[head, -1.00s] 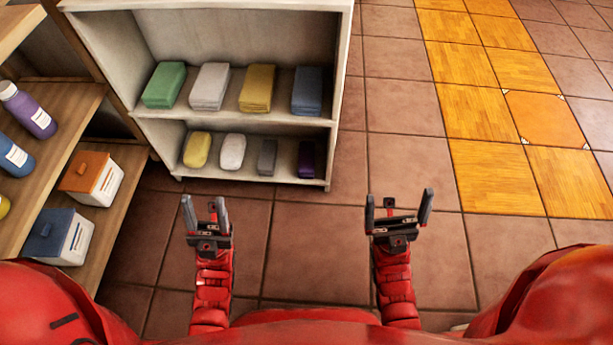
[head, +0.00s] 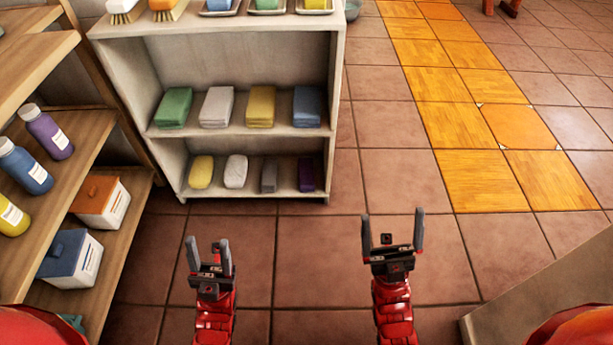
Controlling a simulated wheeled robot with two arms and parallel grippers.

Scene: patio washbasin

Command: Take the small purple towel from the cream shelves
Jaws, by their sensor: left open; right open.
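The small purple towel (head: 306,174) lies at the right end of the lower shelf of the cream shelves (head: 334,100). To its left on the same shelf are a grey item (head: 269,175), a white item (head: 236,171) and a yellow item (head: 201,172). My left gripper (head: 208,255) is open and empty, in front of the shelves and lower left of the towel in the picture. My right gripper (head: 392,240) is open and empty, lower right of the towel. Both are apart from the shelves.
Folded green (head: 174,108), white (head: 216,107), yellow (head: 261,107) and blue (head: 307,106) towels lie on the upper shelf. Brushes and soap trays stand on top. A wooden rack (head: 75,140) with bottles and boxes stands at left. Tiled floor (head: 400,180) is clear at right.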

